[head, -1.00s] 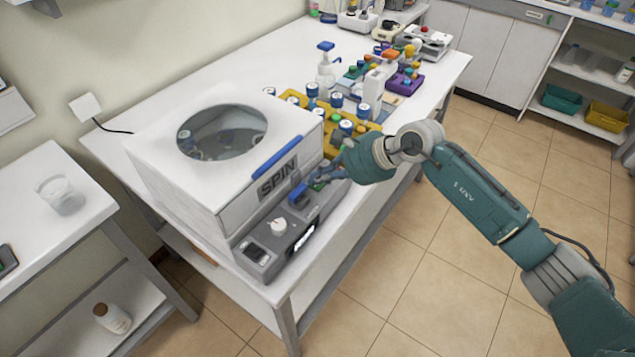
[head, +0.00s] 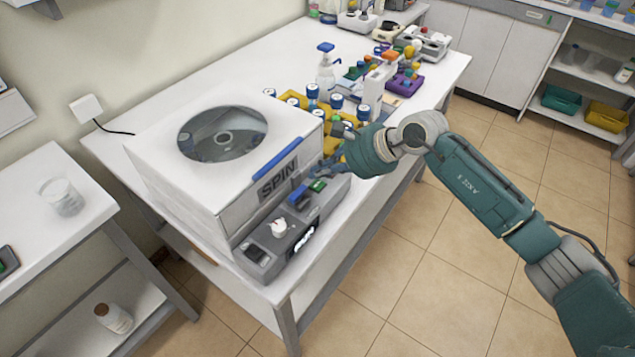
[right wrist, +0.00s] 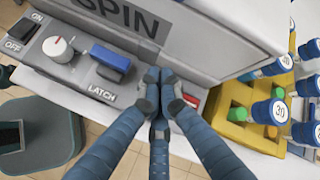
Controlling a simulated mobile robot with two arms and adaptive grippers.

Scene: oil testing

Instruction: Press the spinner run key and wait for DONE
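The spinner (head: 180,180) is a white box with a round lid window (head: 222,134) and a SPIN label. Its lid is down, and a smooth, blurred disc shows through the window. On its grey front panel are a white knob (head: 279,228), a blue LATCH key (right wrist: 110,62) and a green key (head: 318,185). The lit display (head: 303,239) is too small to read. My right gripper (head: 324,172) hovers just beyond the green key, apart from it. In the right wrist view its fingers (right wrist: 160,78) are together and empty, with a red patch (right wrist: 191,100) beside them. My left gripper is out of view.
A yellow rack (right wrist: 247,128) with blue-capped bottles stands right beside the spinner. A pump bottle (head: 326,72) and other racks stand farther back. A side table with a beaker (head: 62,197) is at left. Open floor lies right of the bench.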

